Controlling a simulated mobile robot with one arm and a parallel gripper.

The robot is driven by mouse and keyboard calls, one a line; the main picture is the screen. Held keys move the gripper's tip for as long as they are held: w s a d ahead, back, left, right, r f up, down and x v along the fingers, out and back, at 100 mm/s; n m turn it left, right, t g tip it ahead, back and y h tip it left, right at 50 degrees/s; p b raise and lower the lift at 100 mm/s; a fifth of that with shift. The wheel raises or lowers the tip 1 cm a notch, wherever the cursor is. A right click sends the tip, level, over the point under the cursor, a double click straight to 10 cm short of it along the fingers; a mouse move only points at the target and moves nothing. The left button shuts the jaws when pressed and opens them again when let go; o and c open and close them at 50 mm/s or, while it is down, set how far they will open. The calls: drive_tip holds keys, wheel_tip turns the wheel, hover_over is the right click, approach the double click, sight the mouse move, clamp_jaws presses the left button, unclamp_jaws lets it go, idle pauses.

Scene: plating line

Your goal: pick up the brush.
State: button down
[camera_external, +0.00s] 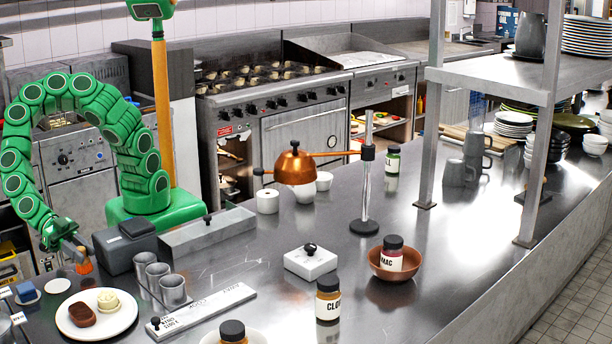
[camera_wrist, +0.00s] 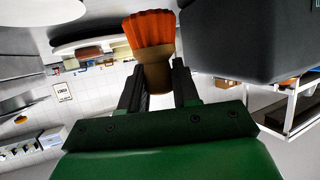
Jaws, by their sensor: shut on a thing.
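The brush has orange bristles and a brown wooden body. In the external view the brush (camera_external: 83,262) hangs at the end of my green arm at the left, just above the plate with food. In the wrist view the brush (camera_wrist: 150,45) sits between the two dark fingers, bristles pointing away from the palm. My gripper (camera_external: 76,243) is shut on it; it also shows in the wrist view (camera_wrist: 158,88). The fingers partly hide the lower end of the brush's body.
A dark grey box (camera_external: 125,247) stands close to the right of the brush. A white plate (camera_external: 118,324) with two pieces of food lies in front. Metal cups (camera_external: 172,290) stand right of it. Open counter lies towards the centre.

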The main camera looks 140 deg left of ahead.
drive_tip(key=s+a+r, duration=0.9)
drive_tip(key=s+r, duration=0.1)
drive_tip(key=r, duration=0.1)
drive_tip(key=shift+a+r, duration=0.15)
drive_tip(key=shift+a, duration=0.1)
